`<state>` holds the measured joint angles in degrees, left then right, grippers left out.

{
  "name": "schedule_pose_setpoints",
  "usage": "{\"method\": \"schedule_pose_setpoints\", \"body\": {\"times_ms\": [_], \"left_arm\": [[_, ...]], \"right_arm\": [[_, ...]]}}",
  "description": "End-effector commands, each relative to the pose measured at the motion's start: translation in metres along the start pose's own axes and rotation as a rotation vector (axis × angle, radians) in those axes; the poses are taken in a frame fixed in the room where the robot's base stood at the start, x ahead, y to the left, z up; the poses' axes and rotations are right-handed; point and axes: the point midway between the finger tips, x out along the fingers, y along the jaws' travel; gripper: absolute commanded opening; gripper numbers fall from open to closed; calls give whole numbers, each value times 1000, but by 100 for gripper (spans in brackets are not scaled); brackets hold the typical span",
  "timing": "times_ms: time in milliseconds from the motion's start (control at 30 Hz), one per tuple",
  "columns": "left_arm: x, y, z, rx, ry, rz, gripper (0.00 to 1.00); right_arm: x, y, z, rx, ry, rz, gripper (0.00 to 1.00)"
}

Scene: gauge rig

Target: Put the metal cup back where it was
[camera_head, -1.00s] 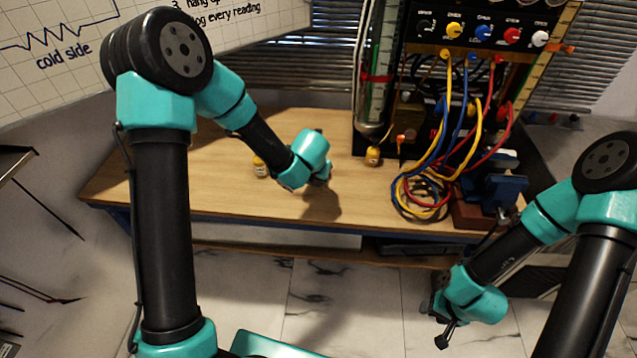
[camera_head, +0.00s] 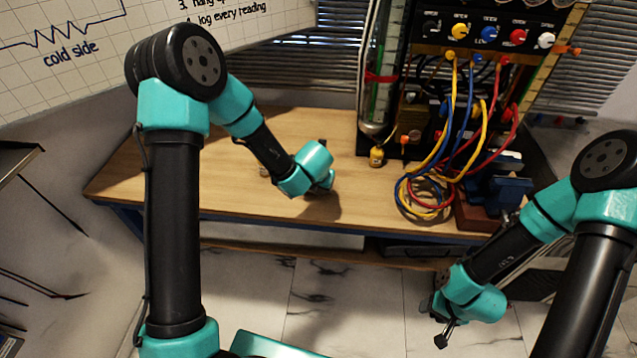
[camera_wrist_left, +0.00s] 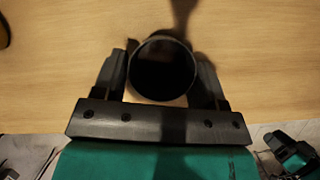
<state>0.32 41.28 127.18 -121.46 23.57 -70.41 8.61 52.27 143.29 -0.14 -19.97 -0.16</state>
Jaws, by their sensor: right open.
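The metal cup (camera_wrist_left: 162,68) shows in the left wrist view as a dark, round-mouthed vessel seen from above, its inside black. It sits between the two fingers of my left gripper (camera_wrist_left: 162,75), which press against its sides. In the head view my left gripper (camera_head: 327,181) is low over the front middle of the wooden bench, and my wrist mostly hides the cup there. I cannot tell whether the cup's base touches the bench. My right gripper (camera_head: 443,335) is open and empty, low in front of the bench above the floor.
The wooden bench (camera_head: 235,196) has bare top around my left gripper. A small bottle (camera_head: 264,172) is mostly hidden behind my left forearm. Coiled cables (camera_head: 425,197), a blue vise (camera_head: 500,188) and a small yellow bottle (camera_head: 377,157) by the gauge rig stand to the right.

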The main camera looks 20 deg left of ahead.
Motion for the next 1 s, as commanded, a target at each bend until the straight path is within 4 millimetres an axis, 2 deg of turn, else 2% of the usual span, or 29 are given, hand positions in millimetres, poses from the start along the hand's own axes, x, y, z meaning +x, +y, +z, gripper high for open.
{"method": "schedule_pose_setpoints", "body": {"times_ms": [33,167,567,767,1000], "left_arm": [[0,0,0,0,0,0,70],[0,0,0,0,0,0,83],[-6,0,2,1,-2,0,83],[-27,0,2,-1,-3,0,83],[-65,0,2,0,-4,0,83]], "right_arm": [[0,0,0,0,0,0,50],[0,0,0,0,0,0,50],[0,0,0,0,0,0,50],[0,0,0,0,0,0,50],[0,0,0,0,0,0,50]]}}
